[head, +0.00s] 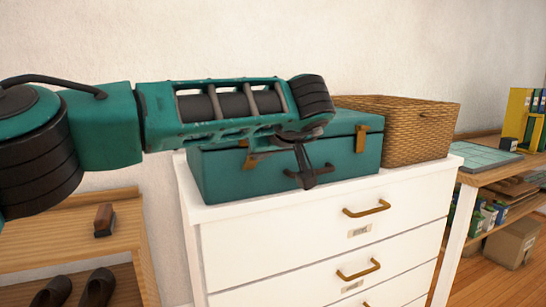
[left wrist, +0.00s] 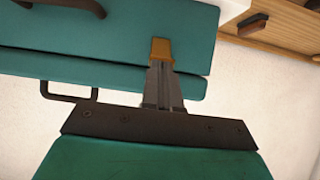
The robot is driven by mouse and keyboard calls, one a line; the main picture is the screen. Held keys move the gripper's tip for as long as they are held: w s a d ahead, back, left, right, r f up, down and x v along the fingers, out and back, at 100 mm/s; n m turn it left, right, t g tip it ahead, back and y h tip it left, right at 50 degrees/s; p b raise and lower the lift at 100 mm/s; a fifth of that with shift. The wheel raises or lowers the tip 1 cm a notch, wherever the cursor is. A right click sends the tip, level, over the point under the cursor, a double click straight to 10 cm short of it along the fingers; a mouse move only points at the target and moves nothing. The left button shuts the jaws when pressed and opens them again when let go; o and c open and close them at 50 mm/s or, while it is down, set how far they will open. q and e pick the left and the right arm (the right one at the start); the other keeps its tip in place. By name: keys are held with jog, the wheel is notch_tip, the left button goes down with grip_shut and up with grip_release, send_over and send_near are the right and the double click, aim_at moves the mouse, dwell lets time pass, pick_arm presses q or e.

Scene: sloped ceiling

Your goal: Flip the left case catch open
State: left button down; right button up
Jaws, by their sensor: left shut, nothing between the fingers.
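The teal case (head: 340,160) stands closed on the white drawer unit. Its left catch (left wrist: 161,46) is a small orange-brown tab at the lid seam; in the head view it is partly hidden by my arm (head: 247,162). The right catch (head: 361,138) is clear of my arm. The dark case handle (head: 312,178) is on the front, and part of it shows in the left wrist view (left wrist: 75,7). My left gripper (left wrist: 162,66) is shut and empty, its tips at the left catch's lower end in that view; I cannot tell whether they touch. My right gripper is out of view.
A wicker basket (head: 415,130) stands close on the right of the case. The white drawer unit (head: 300,235) has brass handles. A low wooden shelf (head: 75,225) with a brush (head: 104,220) and dark shoes is at the left. A wooden desk is at the right.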

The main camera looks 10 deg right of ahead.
pick_arm(q)
jog(key=shift+s+d+f, duration=0.1)
jog(key=shift+s+f, duration=0.2)
jog(key=shift+f, duration=0.5)
jog(key=shift+s+f, duration=0.3)
jog(key=shift+f, duration=0.45)
jog(key=shift+s+d+f, duration=0.1)
jog(key=shift+s+f, duration=0.2)
jog(key=shift+f, duration=0.5)
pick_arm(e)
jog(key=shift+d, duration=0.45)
pick_arm(q)
jog(key=shift+s, duration=0.1)
